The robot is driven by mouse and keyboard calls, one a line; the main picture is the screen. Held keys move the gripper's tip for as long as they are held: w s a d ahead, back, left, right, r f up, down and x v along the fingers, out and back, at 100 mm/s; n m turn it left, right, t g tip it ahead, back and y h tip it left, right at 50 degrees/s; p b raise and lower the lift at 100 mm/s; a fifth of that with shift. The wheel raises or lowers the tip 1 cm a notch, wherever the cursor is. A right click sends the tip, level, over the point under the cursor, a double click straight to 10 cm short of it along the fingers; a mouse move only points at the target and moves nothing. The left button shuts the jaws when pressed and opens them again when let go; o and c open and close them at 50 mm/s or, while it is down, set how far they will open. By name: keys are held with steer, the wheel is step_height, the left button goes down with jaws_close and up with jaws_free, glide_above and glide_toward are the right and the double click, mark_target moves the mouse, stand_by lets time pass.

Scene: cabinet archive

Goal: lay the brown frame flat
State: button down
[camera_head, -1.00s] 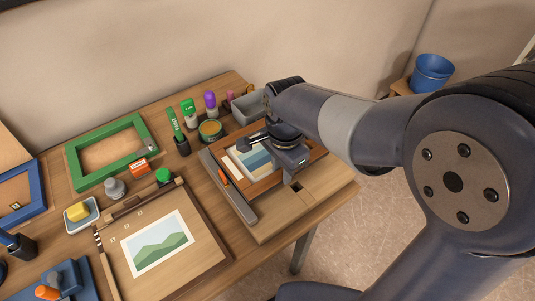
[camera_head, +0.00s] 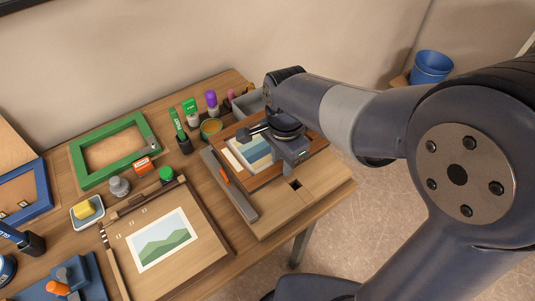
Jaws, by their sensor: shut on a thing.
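The brown frame (camera_head: 266,179) is at the right end of the table, over a light wooden board. A striped picture in blue and cream shows inside it. My gripper (camera_head: 280,144) is over the frame, and the jaws are shut on it. My gripper and arm hide the frame's far right part and the place where the jaws grip. I cannot tell whether the frame lies fully flat or is slightly raised.
A light board with a landscape picture (camera_head: 165,239) lies to the left. A green frame (camera_head: 112,149), tubes and jars stand behind. The table's right edge is close to the board.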

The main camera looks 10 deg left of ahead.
steer(key=shift+r+p, duration=2.1)
steer(key=shift+r, duration=0.65)
